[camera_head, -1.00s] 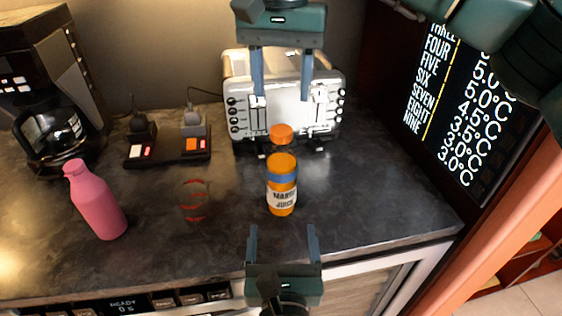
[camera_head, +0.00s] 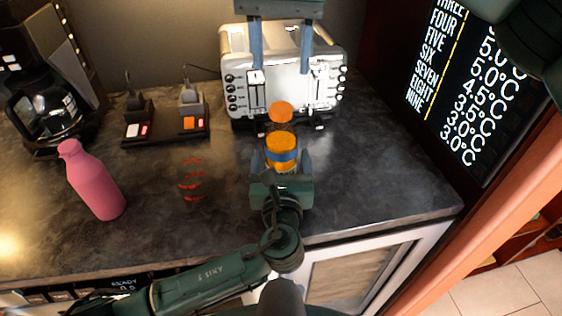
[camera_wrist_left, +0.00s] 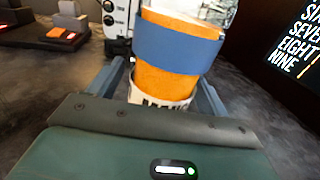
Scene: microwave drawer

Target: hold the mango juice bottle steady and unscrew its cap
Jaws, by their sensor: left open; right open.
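The mango juice bottle (camera_head: 282,143) stands upright on the dark counter, orange with a blue band. In the left wrist view the bottle (camera_wrist_left: 172,70) stands between the fingers; contact is unclear. My right gripper (camera_head: 281,78) is open and empty, pointing down above the cap, in front of the toaster.
A silver toaster (camera_head: 283,68) stands close behind the bottle. A clear glass with red stripes (camera_head: 191,181) and a pink bottle (camera_head: 92,182) are to the left. A coffee maker (camera_head: 47,105) and a switch box (camera_head: 166,128) stand farther back. A dark menu screen (camera_head: 465,75) bounds the right.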

